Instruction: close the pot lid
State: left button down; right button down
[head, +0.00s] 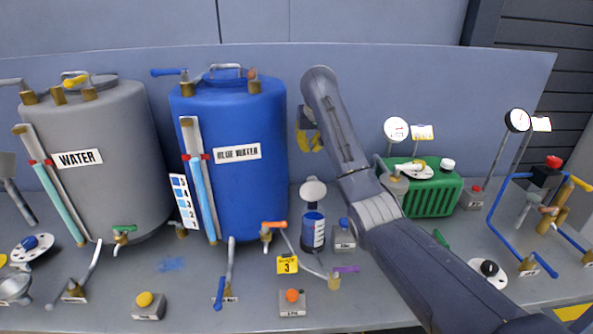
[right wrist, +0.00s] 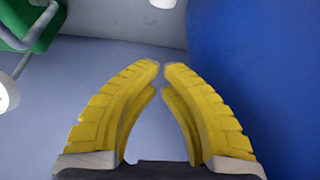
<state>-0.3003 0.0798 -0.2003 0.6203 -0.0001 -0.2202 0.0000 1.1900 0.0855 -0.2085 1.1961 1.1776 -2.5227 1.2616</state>
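The pot appears to be the small clear cylinder (head: 313,231) with blue liquid and scale marks, standing on the bench right of the blue tank. A pale round lid (head: 313,189) stands raised and tilted above its top, so the pot looks open. My right gripper (head: 311,143) hangs above and behind the lid, apart from it. In the right wrist view its yellow fingers (right wrist: 161,66) come together at the tips with nothing between them. A pale object is cut off at that view's top edge; I cannot tell what it is. My left gripper is not in view.
A blue tank (head: 245,185) stands close left of the pot, a grey WATER tank (head: 105,190) farther left. A green ribbed box (head: 433,195) is to the right, with gauges on stems. My right arm crosses the bench's right half. Buttons and levers line the front.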

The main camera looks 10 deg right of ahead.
aim_at(312, 187)
notch_tip(312, 187, down, 10)
jog(key=shift+r, duration=0.25)
dwell(1.0)
dwell(0.3)
jog(key=shift+a, duration=0.1)
